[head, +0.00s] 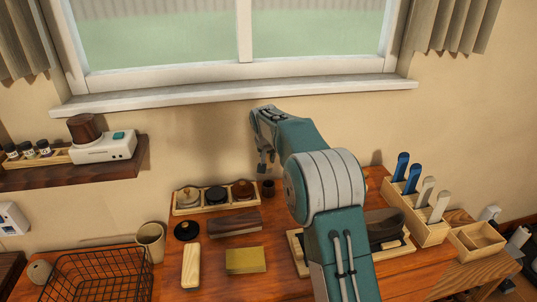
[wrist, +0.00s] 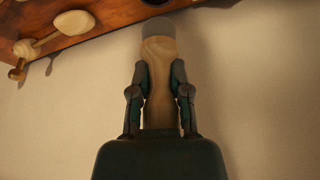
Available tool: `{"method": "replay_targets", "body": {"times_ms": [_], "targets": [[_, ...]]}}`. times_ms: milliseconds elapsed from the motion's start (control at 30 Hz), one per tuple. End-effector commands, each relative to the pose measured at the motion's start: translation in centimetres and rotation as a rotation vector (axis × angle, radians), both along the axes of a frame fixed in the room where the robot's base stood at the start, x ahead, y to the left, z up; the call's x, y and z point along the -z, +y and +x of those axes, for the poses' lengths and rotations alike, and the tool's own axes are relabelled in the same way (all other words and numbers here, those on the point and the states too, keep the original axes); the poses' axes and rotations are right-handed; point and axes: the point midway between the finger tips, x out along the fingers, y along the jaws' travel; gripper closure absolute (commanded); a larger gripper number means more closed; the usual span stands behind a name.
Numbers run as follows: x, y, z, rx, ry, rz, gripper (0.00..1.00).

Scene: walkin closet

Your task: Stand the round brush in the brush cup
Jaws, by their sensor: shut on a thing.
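My gripper (wrist: 160,88) is shut on the round brush (wrist: 160,62) in the wrist view. The brush has a pale wooden handle and a grey end that points away from my palm, toward the wooden table. In the head view, my gripper (head: 264,157) hangs near the wall above the back of the table; the brush is too small to make out there. A small dark brown cup (head: 268,189) stands below my gripper. A larger beige cup (head: 150,240) stands beside the wire basket at the left. I cannot tell for certain which is the brush cup.
A wooden tray of round tins (head: 214,207) stands left of the dark cup. A holder with upright handles (head: 425,222) stands right. The wire basket (head: 98,276) is front left.

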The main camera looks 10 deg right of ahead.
Motion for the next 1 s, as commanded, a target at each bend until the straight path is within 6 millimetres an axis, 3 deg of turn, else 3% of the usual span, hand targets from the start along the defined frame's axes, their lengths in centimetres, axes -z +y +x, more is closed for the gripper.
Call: {"method": "replay_targets", "body": {"times_ms": [1000], "targets": [[7.0,0.0,0.0,0.0,0.001,-0.001,1.0]]}}
